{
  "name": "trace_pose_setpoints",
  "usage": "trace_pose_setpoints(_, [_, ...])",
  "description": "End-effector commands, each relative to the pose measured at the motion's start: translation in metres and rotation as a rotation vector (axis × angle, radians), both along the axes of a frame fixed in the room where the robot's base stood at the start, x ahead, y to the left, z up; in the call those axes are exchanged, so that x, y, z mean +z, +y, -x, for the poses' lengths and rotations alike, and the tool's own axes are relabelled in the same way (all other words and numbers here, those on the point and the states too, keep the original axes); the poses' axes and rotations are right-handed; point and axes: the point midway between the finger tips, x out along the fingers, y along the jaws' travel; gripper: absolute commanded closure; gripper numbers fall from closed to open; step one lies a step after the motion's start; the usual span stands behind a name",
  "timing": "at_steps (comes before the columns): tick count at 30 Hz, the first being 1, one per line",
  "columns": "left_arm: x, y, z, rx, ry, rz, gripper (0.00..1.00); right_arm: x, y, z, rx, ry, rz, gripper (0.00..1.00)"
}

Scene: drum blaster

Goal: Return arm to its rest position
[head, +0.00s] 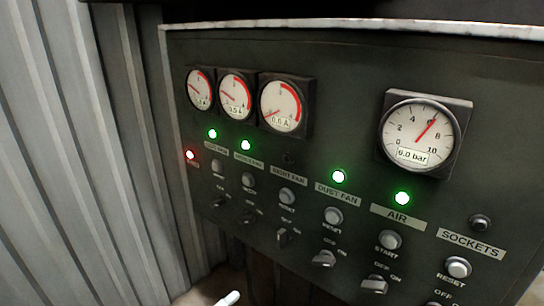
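Neither of my grippers shows in the head view. A small pale rounded piece (228,298) pokes in at the bottom edge; I cannot tell what it is. A dark control panel (340,60) fills most of the view. It carries three small dials on the left and a larger pressure gauge (421,134) on the right reading 6.0 bar. Below them are round buttons and a row of switch knobs, including the dust fan knob (324,259) and the air knob (374,285).
Green lights glow above dust fan (339,176) and air (402,198), and two more glow at the left. A red light (190,155) glows at the far left. The sockets lamp (480,223) is dark. A corrugated metal wall (75,150) stands left of the panel.

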Motion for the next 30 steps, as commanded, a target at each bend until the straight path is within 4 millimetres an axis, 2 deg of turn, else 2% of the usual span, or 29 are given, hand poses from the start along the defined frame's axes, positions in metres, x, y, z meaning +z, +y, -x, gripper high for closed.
trace_pose_setpoints(1, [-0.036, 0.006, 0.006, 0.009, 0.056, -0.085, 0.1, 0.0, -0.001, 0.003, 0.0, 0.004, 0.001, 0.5])
trace_pose_setpoints(3, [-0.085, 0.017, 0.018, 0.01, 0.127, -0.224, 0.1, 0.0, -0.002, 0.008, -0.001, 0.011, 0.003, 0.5])
trace_pose_setpoints(6, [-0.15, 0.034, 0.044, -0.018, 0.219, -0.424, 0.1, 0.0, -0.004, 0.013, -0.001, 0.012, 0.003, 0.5])
trace_pose_setpoints(9, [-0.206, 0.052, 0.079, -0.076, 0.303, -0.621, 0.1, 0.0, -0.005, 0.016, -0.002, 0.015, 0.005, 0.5])
trace_pose_setpoints(11, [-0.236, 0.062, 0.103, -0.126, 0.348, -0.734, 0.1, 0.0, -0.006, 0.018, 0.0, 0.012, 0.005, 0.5])
trace_pose_setpoints(15, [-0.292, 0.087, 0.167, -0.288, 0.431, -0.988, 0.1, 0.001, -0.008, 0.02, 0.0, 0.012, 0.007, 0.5])
trace_pose_setpoints(19, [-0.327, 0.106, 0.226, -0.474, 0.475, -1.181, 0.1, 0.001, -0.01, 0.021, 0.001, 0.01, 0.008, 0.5])
trace_pose_setpoints(21, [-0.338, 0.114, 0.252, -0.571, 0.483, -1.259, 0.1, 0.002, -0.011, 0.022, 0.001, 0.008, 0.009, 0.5])
trace_pose_setpoints(24, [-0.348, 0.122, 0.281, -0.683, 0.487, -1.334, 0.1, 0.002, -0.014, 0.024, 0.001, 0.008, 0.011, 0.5])
trace_pose_setpoints(27, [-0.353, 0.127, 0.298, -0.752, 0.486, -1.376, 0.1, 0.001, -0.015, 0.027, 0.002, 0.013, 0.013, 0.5])
trace_pose_setpoints(30, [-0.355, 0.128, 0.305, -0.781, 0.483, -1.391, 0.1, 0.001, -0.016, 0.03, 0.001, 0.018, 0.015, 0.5])
